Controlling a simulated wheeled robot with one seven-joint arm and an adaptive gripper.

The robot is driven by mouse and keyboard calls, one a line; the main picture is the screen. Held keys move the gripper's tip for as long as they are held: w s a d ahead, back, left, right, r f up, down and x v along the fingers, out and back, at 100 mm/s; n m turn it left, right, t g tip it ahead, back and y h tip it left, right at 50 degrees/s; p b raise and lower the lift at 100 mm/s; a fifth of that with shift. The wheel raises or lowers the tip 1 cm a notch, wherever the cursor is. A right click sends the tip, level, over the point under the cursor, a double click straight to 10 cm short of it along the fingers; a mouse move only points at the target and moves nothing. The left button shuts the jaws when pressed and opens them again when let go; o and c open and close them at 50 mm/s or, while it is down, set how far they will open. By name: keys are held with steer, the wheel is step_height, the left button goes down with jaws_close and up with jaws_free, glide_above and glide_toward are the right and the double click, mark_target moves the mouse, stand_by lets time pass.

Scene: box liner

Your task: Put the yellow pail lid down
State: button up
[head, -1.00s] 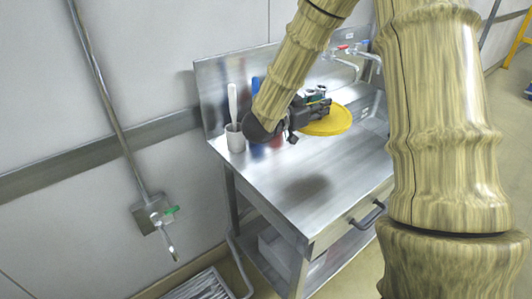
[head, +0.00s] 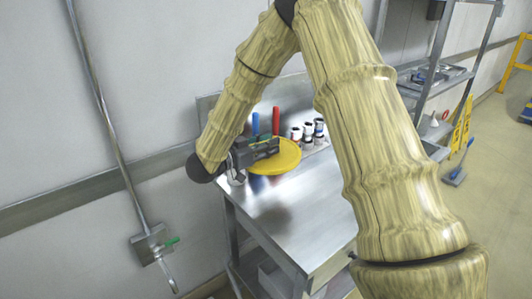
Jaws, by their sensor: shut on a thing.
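The yellow pail lid (head: 284,160) is a round flat disc over the back left part of the steel table (head: 300,212). My gripper (head: 272,151) is shut on the lid's left edge. The lid looks roughly level, and a dark blurred shadow or reflection shows on the tabletop below it. I cannot tell exactly how high it is above the top. My arm hides part of the table's left back corner.
A blue item (head: 255,123) and a red item (head: 276,121) stand upright behind the lid. Several small jars (head: 308,131) stand to its right. The table's front is clear.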

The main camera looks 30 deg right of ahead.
steer(key=shift+w+a+f, duration=0.2)
steer(key=shift+a+f, duration=0.1)
steer(key=shift+f+p, duration=0.65)
steer(key=shift+f, duration=0.8)
steer(key=shift+f, duration=0.65)
steer(key=o, duration=1)
steer(key=shift+r, duration=0.1)
